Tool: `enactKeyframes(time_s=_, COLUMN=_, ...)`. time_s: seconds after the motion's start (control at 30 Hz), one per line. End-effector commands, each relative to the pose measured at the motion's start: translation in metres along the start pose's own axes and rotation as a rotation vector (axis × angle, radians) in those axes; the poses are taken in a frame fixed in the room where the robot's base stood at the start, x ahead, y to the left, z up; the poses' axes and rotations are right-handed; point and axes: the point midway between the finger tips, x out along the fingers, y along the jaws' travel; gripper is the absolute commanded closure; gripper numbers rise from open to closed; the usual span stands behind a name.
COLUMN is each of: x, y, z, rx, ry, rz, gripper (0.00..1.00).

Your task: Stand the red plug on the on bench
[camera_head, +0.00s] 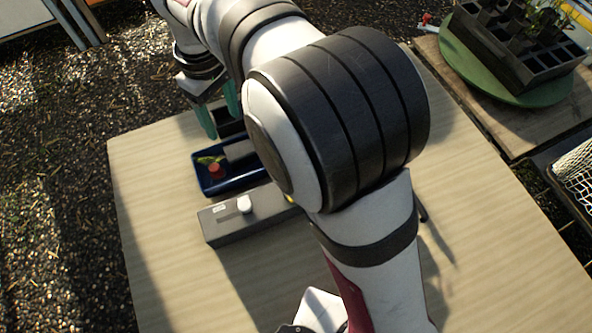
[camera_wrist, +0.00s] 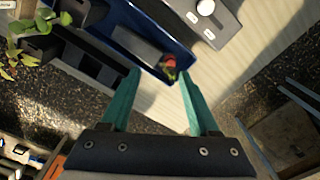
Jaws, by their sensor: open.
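The red plug (camera_head: 216,170) is a small red piece with yellow-green leaves beside it, inside a blue tray (camera_head: 222,188) on the wooden bench (camera_head: 165,245). In the wrist view the red plug (camera_wrist: 170,61) shows ahead of and between my fingertips, by the wall of the blue tray (camera_wrist: 187,56). I cannot tell whether it stands or lies. My gripper (camera_head: 224,124) has green fingers, spread apart with nothing between them, near the tray's far side. It also shows in the wrist view (camera_wrist: 160,77). My arm hides the tray's right part.
A grey block lies in the tray. A grey box with a white knob (camera_head: 245,204) stands in front of it. Dark compartments (camera_wrist: 95,62) and leafy plants (camera_wrist: 38,35) are near my fingers. The front left bench is clear. A black cell tray (camera_head: 500,50) stands at the back right.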

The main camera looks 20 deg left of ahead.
Motion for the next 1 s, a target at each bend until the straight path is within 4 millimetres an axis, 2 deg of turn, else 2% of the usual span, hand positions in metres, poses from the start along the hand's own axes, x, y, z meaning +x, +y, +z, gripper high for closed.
enactKeyframes(time_s=0.03, x=-0.021, y=0.026, z=0.048, rx=0.197, ry=0.013, rz=-0.009, gripper=0.38)
enactKeyframes(time_s=0.07, x=-0.031, y=0.037, z=0.083, rx=0.348, ry=0.018, rz=-0.021, gripper=0.38)
enactKeyframes(time_s=0.1, x=-0.042, y=0.044, z=0.135, rx=0.566, ry=0.026, rz=-0.037, gripper=0.38)
enactKeyframes(time_s=0.13, x=-0.047, y=0.043, z=0.172, rx=0.728, ry=0.033, rz=-0.051, gripper=0.38)
enactKeyframes(time_s=0.2, x=-0.048, y=0.025, z=0.245, rx=1.086, ry=0.046, rz=-0.082, gripper=0.38)
enactKeyframes(time_s=0.3, x=-0.033, y=-0.015, z=0.31, rx=1.493, ry=0.06, rz=-0.122, gripper=0.38)
enactKeyframes(time_s=0.33, x=-0.028, y=-0.026, z=0.321, rx=1.585, ry=0.064, rz=-0.131, gripper=0.38)
enactKeyframes(time_s=0.4, x=-0.017, y=-0.045, z=0.336, rx=1.739, ry=0.071, rz=-0.149, gripper=0.4)
enactKeyframes(time_s=0.47, x=-0.011, y=-0.054, z=0.342, rx=1.81, ry=0.071, rz=-0.158, gripper=0.51)
enactKeyframes(time_s=0.5, x=-0.009, y=-0.057, z=0.344, rx=1.833, ry=0.072, rz=-0.161, gripper=0.52)
enactKeyframes(time_s=0.83, x=-0.008, y=-0.057, z=0.344, rx=1.834, ry=0.069, rz=-0.162, gripper=0.52)
enactKeyframes(time_s=0.93, x=-0.015, y=-0.043, z=0.333, rx=1.744, ry=0.065, rz=-0.146, gripper=0.52)
enactKeyframes(time_s=0.97, x=-0.02, y=-0.032, z=0.322, rx=1.672, ry=0.061, rz=-0.135, gripper=0.52)
enactKeyframes(time_s=1.0, x=-0.026, y=-0.014, z=0.301, rx=1.547, ry=0.058, rz=-0.114, gripper=0.52)
